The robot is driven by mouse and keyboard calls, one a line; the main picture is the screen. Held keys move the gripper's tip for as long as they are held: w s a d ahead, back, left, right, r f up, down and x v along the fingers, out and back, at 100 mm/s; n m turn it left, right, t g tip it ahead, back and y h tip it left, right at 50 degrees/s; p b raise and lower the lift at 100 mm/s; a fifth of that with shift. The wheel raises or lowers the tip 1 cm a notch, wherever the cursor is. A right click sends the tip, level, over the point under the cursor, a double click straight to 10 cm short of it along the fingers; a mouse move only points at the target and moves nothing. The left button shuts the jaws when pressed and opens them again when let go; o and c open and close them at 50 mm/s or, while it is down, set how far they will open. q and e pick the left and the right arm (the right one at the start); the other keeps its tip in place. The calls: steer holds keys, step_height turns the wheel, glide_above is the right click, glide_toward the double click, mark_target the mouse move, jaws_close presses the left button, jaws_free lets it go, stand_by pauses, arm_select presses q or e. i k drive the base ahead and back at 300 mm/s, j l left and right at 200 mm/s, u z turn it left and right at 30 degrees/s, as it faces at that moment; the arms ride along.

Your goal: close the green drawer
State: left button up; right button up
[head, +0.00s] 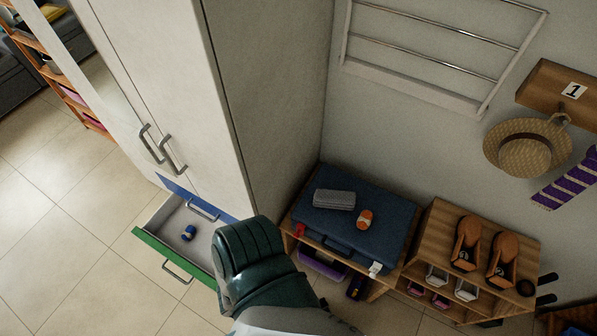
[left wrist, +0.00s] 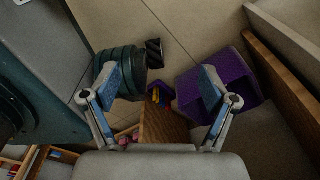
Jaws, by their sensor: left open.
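The green drawer (head: 172,257) is pulled out at the foot of a white cabinet in the head view. Its green front (head: 150,244) carries a grey metal handle (head: 177,272). A small blue item (head: 188,232) lies inside. A dark green part of my own arm covers the drawer's right end. My left gripper (left wrist: 158,82) shows in the left wrist view, its two fingers spread wide with nothing held between them. Neither gripper's fingers show in the head view. The green drawer is not recognisable in the left wrist view.
The white cabinet (head: 165,85) rises behind the drawer, with a blue drawer front (head: 175,187) below its doors. A wooden bench with a blue suitcase (head: 350,225) and a small shoe rack (head: 455,222) stand right. Tiled floor is clear left. A purple bin (left wrist: 240,82) shows near my left fingers.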

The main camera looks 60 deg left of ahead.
mark_target(162, 233)
steer(key=k+u, duration=0.1)
steer(key=k, duration=0.35)
steer(key=k+j+u, duration=0.15)
steer(key=k, duration=0.35)
steer(key=u, duration=2.8)
